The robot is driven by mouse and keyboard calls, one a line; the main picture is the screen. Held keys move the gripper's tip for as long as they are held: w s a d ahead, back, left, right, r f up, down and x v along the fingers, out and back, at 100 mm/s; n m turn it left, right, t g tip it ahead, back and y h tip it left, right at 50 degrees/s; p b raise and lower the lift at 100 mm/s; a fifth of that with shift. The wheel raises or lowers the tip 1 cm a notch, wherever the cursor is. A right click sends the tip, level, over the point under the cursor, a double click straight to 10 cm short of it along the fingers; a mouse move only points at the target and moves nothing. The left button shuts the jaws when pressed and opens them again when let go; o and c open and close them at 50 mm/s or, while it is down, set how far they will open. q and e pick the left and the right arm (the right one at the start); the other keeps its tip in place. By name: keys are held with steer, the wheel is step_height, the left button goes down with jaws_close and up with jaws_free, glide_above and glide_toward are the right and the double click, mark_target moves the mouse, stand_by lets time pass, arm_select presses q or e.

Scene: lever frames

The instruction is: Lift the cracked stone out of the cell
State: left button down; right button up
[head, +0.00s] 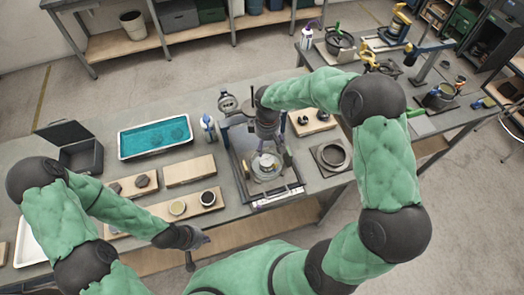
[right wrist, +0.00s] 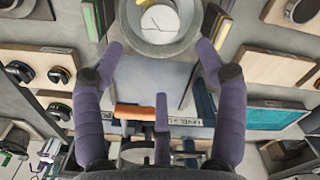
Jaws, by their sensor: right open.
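The cracked stone (right wrist: 160,22) is pale, with dark crack lines across its top. It sits inside the round grey cell (right wrist: 185,46) at the top of the right wrist view. In the head view the cell (head: 266,168) is in the middle of the lever frame (head: 276,198).
An orange handle (right wrist: 135,112) and a blue lever (right wrist: 203,100) show near my right fingers. A blue tray (head: 155,137), a black open box (head: 82,155) and wooden boards (head: 190,170) lie left of the frame. A square plate with a ring (head: 332,156) is to its right.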

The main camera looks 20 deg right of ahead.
mark_target(267, 160)
step_height(267, 160, down, 4)
steer(key=shift+s+r+b, duration=0.1)
steer(key=shift+r+b, duration=0.15)
steer(key=shift+b, duration=0.95)
steer(key=shift+f+b, duration=0.9)
steer(key=shift+f, duration=0.5)
steer(key=shift+f+b, duration=0.3)
steer(key=shift+f, duration=0.15)
steer(key=shift+f+b, duration=1.1)
steer(key=shift+f, duration=0.3)
steer(key=shift+c, duration=0.3)
steer(key=c, duration=0.8)
